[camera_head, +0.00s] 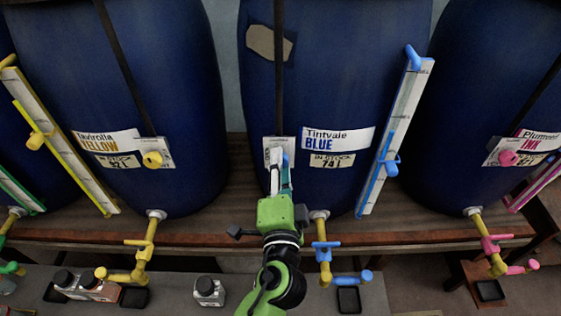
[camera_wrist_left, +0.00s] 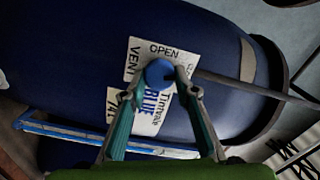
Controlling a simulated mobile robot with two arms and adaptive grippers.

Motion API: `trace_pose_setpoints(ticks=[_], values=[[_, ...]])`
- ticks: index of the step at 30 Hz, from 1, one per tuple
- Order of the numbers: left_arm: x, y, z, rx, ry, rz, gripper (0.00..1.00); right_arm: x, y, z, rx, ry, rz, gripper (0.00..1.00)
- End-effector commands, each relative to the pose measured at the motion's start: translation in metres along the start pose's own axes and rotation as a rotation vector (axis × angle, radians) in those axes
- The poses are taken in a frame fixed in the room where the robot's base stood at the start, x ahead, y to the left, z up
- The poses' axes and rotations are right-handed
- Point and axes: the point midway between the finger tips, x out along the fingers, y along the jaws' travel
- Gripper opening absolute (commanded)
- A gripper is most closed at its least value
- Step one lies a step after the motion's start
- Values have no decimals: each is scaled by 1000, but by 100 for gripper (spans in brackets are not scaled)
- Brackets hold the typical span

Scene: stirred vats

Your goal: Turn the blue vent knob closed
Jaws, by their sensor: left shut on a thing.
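The blue vent knob (camera_wrist_left: 158,73) sits on a white plate (camera_wrist_left: 139,56) marked OPEN and VENT, on the front of the dark blue vat (camera_head: 340,90) labelled Tintvale BLUE. In the wrist view my left gripper (camera_wrist_left: 165,76) has its two fingertips on either side of the round knob and is shut on it. In the head view my left gripper (camera_head: 279,160) reaches up to the plate and hides the knob. The plate's CLOSED side, if there is one, is not visible. My right gripper is not in view.
A sight gauge with blue fittings (camera_head: 400,130) stands right of the knob. Below are a blue tap (camera_head: 323,252) and a grey bench (camera_head: 230,277) with small bottles (camera_head: 209,290). Yellow (camera_head: 152,159) and pink (camera_head: 508,158) knobs are on the neighbouring vats.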

Motion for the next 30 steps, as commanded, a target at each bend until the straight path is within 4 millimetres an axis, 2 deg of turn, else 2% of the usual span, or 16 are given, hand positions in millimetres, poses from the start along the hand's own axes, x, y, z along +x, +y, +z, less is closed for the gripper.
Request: trace_pose_setpoints(ticks=[6,15,30], values=[[1,-3,0,169,-1,-3,7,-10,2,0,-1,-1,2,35],[1,-2,0,313,-1,-4,7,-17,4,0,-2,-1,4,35],[1,-2,0,360,-2,-6,7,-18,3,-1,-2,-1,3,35]])
